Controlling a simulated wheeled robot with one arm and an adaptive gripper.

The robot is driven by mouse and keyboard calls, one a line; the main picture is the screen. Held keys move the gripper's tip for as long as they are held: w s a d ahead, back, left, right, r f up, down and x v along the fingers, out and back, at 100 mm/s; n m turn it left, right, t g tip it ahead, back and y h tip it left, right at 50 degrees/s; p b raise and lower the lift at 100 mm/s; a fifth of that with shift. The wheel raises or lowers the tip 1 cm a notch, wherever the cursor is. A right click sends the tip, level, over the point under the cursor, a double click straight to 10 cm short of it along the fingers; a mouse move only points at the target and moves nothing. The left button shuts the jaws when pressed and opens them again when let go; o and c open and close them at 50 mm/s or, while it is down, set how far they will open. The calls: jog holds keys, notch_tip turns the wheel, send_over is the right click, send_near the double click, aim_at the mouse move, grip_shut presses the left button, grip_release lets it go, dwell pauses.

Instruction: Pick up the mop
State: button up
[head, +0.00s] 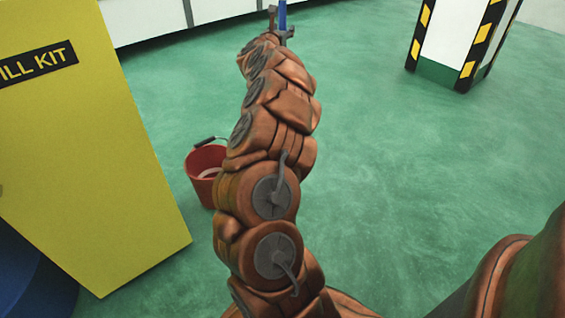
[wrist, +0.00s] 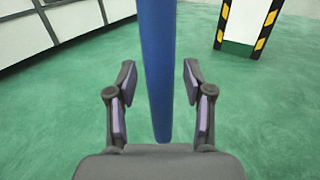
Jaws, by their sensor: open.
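A blue pole, the mop's handle (wrist: 158,70), stands upright in the wrist view and runs out of the top of the picture. My gripper (wrist: 155,80) is open, with one finger on each side of the pole and a gap to both. In the head view my gripper (head: 281,24) is small at the far end of my arm, with a short piece of the blue handle (head: 282,14) at it. The mop's head is not visible in either view.
A red bucket (head: 205,178) stands on the green floor left of my arm. A yellow spill kit panel (head: 90,150) and a blue drum (head: 30,285) are at the left. A striped pillar (head: 450,45) stands at the right. The floor between is clear.

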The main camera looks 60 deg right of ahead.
jog(key=shift+d, duration=0.15)
grip_shut()
dwell(0.4)
dwell(0.4)
